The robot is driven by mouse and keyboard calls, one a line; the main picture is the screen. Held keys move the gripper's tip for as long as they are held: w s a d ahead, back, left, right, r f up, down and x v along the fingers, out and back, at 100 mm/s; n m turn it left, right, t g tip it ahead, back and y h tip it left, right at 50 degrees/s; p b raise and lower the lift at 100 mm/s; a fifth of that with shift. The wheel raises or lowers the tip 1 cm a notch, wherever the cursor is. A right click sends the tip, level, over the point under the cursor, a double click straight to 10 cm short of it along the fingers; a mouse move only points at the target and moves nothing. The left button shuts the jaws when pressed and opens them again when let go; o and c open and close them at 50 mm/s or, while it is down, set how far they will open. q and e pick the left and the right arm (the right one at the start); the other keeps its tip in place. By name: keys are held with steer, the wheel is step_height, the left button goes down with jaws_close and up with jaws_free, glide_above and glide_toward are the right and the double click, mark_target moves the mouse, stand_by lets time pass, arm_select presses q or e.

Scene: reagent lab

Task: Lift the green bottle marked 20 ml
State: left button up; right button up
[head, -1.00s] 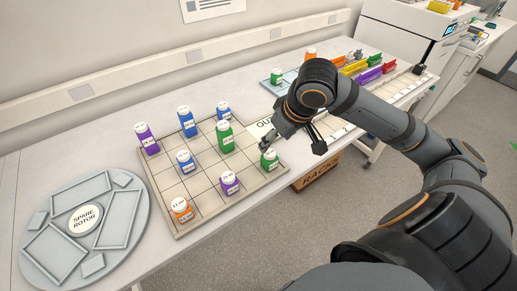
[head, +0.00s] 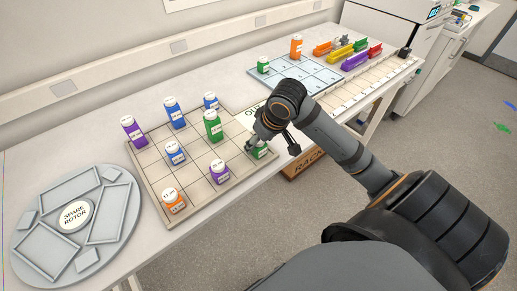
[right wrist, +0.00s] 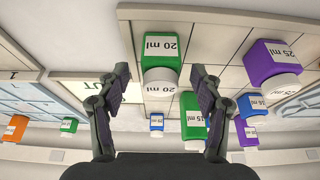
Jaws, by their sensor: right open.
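The green bottle marked 20 ml (right wrist: 161,50) with a white cap sits at the top centre of the right wrist view, between the two fingers. In the head view the green bottle (head: 261,152) stands at the right corner of the gridded tray (head: 176,222), partly hidden by my gripper. My right gripper (right wrist: 160,75) is open, one finger on each side of the bottle, and does not grip it. In the head view my right gripper (head: 270,143) is over that tray corner. My left gripper is not in view.
A taller green bottle (head: 213,127), a purple bottle (head: 219,173), an orange bottle (head: 173,201) and blue bottles share the tray. A pale blue tray (head: 293,76) lies behind my arm. A round grey spare rotor (head: 75,250) is at left. Free bench lies along the wall.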

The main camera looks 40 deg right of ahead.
steer(key=shift+x, duration=0.8)
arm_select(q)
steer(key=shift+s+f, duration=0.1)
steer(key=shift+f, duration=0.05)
arm_select(e)
steer(key=c, duration=1.2)
steer(key=shift+r, duration=0.1)
